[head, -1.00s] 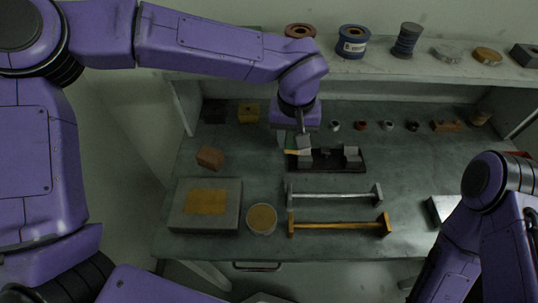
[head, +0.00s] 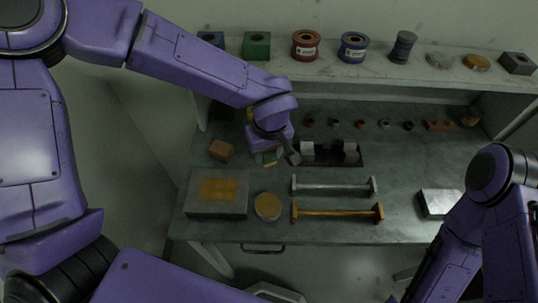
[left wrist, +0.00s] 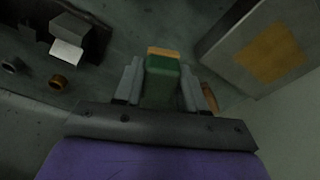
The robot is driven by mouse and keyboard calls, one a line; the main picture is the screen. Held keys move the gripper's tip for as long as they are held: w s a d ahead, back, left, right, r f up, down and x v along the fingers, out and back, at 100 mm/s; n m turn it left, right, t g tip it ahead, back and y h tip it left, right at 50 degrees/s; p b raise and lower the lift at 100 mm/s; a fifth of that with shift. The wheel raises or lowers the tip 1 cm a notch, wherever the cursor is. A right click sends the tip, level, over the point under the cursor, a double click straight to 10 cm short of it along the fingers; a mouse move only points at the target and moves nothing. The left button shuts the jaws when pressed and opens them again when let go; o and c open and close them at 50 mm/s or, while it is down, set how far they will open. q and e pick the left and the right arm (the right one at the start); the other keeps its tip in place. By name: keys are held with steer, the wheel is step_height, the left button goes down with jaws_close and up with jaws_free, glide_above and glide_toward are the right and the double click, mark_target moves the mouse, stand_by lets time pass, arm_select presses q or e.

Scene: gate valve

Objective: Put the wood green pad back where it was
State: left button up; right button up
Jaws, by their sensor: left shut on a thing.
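My left gripper (left wrist: 162,85) is shut on the wood green pad (left wrist: 163,78), a green block with a wood-coloured strip along its far end. The gripper's grey fingers press on both sides of the pad. In the head view the left gripper (head: 272,153) is left of the dark vise-like fixture with grey jaws (head: 330,152), and my wrist covers most of the pad there. Whether the pad touches the bench cannot be told. My right arm shows at the lower right of the head view, but its gripper is out of sight.
A brown block (head: 221,150) lies left of the gripper. A grey block with an orange square (head: 239,205), a round disc (head: 267,206), a silver bar (head: 333,187) and a brass bar (head: 337,212) lie nearer. A shelf (head: 380,75) with spools and blocks runs behind.

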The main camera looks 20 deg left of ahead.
mark_target(269, 158)
arm_select(q)
steer(key=f, duration=0.1)
steer(key=w+f, duration=0.1)
steer(key=f, duration=0.1)
steer(key=w+f+p, duration=0.1)
steer(key=shift+a+f, duration=0.15)
steer(key=shift+f, duration=0.2)
steer(key=shift+s+f, duration=0.1)
steer(key=shift+f, duration=0.15)
steer(key=o, duration=1)
steer(key=r, duration=0.8)
steer(key=s+d+r, duration=0.1)
steer(key=r, duration=0.3)
steer(key=shift+r, duration=0.1)
